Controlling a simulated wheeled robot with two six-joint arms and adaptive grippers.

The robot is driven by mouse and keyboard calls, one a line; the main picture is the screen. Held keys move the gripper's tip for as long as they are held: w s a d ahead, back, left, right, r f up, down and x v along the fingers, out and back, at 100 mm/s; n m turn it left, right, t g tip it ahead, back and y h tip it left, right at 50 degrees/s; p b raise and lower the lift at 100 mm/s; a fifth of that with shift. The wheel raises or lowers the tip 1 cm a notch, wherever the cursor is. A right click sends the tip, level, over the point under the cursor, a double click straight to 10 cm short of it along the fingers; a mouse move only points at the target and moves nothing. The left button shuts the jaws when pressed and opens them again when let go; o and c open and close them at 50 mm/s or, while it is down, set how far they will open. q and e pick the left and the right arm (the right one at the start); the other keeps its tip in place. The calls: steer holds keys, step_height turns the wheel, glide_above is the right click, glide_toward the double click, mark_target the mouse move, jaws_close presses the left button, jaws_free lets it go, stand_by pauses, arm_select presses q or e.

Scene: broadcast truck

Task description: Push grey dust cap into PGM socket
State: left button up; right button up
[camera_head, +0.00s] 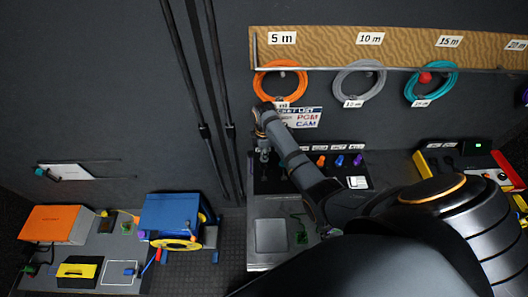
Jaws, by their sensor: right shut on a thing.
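My right gripper (264,154) is at the left end of a dark socket panel (270,184), below the patch-list sign. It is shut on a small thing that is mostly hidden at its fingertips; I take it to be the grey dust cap. The PGM socket cannot be made out; the gripper and forearm cover that part of the panel. Whether the cap touches a socket cannot be told. My left gripper is out of view.
Orange (320,161), blue (339,160) and purple (357,160) caps sit on the panel right of my arm. Coiled orange (259,82), grey (340,83) and teal (414,83) cables hang above. A blue case (170,212) and orange box (50,223) stand lower left.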

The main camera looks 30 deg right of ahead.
step_height(320, 180, down, 2)
steer(key=shift+w+b, duration=0.1)
steer(key=shift+b, duration=0.2)
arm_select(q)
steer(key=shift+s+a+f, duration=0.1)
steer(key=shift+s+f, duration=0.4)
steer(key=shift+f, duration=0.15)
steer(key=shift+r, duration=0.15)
arm_select(e)
steer(key=shift+r, duration=0.1)
arm_select(q)
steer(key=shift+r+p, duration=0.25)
steer(key=shift+p, duration=0.15)
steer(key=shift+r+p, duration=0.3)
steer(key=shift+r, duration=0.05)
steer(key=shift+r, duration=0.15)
arm_select(e)
steer(key=shift+p, duration=0.35)
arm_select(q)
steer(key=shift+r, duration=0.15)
